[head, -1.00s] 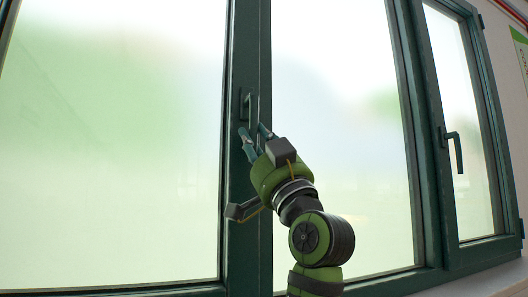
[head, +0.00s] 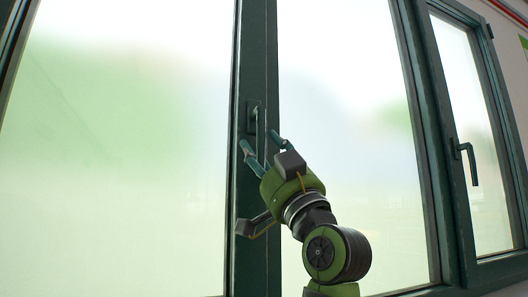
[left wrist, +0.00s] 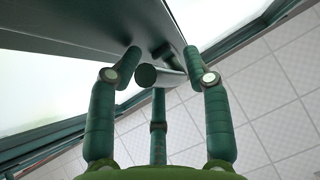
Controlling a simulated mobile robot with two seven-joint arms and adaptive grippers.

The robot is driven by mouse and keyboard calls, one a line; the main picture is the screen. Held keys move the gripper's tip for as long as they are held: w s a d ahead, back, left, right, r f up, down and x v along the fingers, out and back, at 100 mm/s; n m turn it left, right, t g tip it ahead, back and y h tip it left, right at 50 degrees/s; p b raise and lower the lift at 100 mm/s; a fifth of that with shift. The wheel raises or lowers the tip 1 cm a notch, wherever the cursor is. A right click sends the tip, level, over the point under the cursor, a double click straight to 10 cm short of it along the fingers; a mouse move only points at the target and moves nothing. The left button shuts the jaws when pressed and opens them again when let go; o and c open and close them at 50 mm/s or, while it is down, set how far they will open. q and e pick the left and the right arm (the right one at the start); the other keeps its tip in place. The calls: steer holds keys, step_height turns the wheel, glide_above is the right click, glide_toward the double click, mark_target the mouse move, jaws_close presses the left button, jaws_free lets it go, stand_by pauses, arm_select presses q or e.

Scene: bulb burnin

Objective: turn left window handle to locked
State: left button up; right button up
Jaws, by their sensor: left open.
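The left window handle (head: 254,118) is a dark green lever on a plate on the upright frame between two panes. In the head view its lever appears to hang downward, its lower end partly hidden by my gripper. My left gripper (head: 261,143) is open just below and around the lever's lower end. In the left wrist view the handle's round end (left wrist: 147,75) lies between the two upper fingers of my left gripper (left wrist: 162,52), with the third finger below. I see no firm grip; whether a finger touches it I cannot tell. My right gripper is not in view.
A second handle (head: 466,157) hangs down on the frame of the right-hand window. Large frosted panes (head: 130,150) stand on both sides of the left handle's frame. The left wrist view shows a tiled surface (left wrist: 270,105) beyond the fingers.

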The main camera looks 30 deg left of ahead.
arm_select(q)
steer(key=v, duration=0.8)
stand_by(0.4)
